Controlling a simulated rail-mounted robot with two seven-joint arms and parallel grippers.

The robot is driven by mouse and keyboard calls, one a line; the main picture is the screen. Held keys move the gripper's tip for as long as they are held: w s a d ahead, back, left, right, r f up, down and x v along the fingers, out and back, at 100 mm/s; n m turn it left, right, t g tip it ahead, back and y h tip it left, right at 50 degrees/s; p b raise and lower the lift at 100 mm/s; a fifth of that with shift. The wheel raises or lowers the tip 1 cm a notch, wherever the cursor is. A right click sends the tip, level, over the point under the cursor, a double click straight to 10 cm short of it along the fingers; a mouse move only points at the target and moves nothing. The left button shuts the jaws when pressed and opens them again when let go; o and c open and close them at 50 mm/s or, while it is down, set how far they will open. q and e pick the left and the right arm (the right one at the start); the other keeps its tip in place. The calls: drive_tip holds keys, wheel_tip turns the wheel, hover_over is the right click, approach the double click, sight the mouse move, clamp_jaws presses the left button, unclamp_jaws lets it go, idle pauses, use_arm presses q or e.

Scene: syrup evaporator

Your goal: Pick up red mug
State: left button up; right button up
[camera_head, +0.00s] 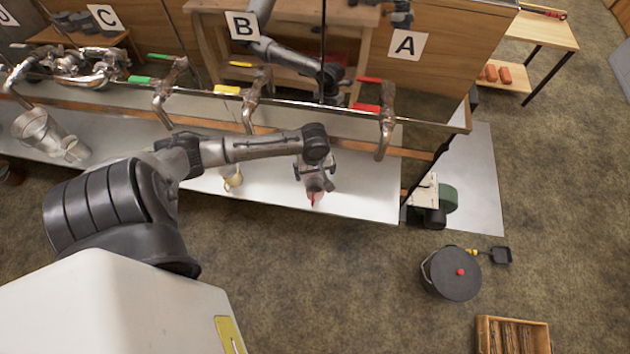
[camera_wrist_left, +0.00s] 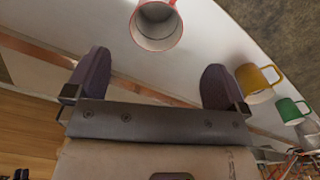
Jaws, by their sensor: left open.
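The red mug (camera_wrist_left: 157,27) shows at the top of the left wrist view, with its rim and pale inside facing the camera and its handle at the upper right. In the head view only a small red part of it (camera_head: 313,199) shows below my left gripper (camera_head: 314,183); the rest is hidden. In the wrist view my left gripper (camera_wrist_left: 155,88) has its two fingers wide apart, with nothing between them. The mug is beyond the fingertips, roughly in line with the gap. My right gripper is not in view.
A yellow mug (camera_head: 233,180) stands on the white shelf (camera_head: 357,192) to the left. The wrist view also shows a green mug (camera_wrist_left: 289,109). Taps with red (camera_head: 367,107), yellow (camera_head: 227,90) and green (camera_head: 144,80) handles hang above. A lidded bucket (camera_head: 457,282) stands on the floor.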

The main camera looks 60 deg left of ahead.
use_arm(q)
approach(316, 187)
drive_tip(key=s+d+r, duration=0.2)
drive_tip(key=d, duration=0.1)
drive_tip(key=f, duration=0.2)
drive_tip(key=f+b, duration=0.1)
drive_tip(key=f, duration=0.1)
drive_tip(key=shift+w, duration=0.2)
drive_tip(key=shift+f, duration=0.5)
drive_tip(key=c, duration=1)
drive_tip(key=shift+r, duration=0.1)
